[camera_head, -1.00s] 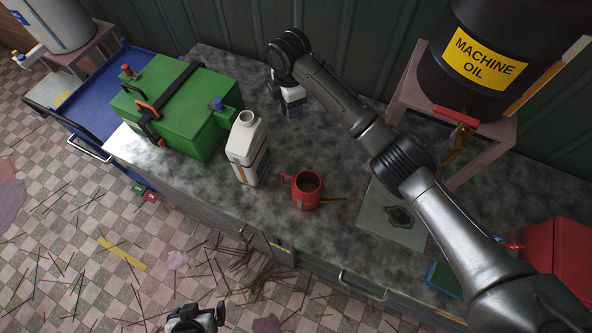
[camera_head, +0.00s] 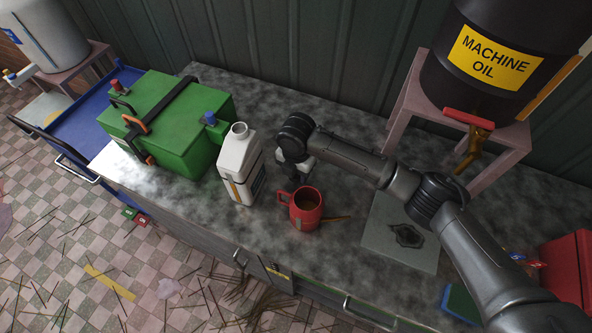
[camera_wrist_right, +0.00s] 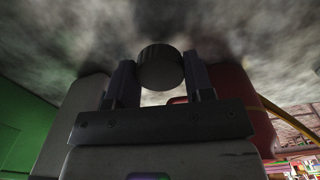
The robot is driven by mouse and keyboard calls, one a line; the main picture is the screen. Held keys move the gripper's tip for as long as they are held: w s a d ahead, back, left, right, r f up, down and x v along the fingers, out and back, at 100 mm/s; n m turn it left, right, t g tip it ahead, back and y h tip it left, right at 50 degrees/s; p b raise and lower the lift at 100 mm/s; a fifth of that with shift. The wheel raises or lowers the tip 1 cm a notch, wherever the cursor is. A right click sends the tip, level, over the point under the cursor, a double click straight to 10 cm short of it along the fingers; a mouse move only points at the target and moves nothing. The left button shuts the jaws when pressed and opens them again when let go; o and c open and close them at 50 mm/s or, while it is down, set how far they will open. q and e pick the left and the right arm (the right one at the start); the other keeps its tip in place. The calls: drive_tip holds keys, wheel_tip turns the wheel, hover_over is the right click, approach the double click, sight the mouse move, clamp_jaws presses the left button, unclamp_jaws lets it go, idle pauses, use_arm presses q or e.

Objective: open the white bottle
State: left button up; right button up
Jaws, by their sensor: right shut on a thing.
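The white bottle (camera_head: 238,172) stands upright on the grey counter, beside the green box. Its neck is bare, with an open round mouth at the top. My right gripper (camera_head: 296,172) is low over the counter, right of the bottle and behind the red mug, apart from the bottle. In the right wrist view, its two fingers are shut on a dark round ridged cap (camera_wrist_right: 160,68). The cap is hidden by my arm in the head view. A pale side of the bottle (camera_wrist_right: 68,118) shows at the left of the wrist view. My left gripper is out of view.
The green box (camera_head: 178,125) is left of the bottle. A flat grey plate (camera_head: 385,240) and the machine oil drum (camera_head: 480,75) on its stand are to the right.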

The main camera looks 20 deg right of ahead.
sight(296, 177)
wheel_tip(296, 177, down, 3)
drive_tip(key=shift+r, duration=0.1)
drive_tip(key=shift+f, duration=0.2)
drive_tip(key=o, duration=1)
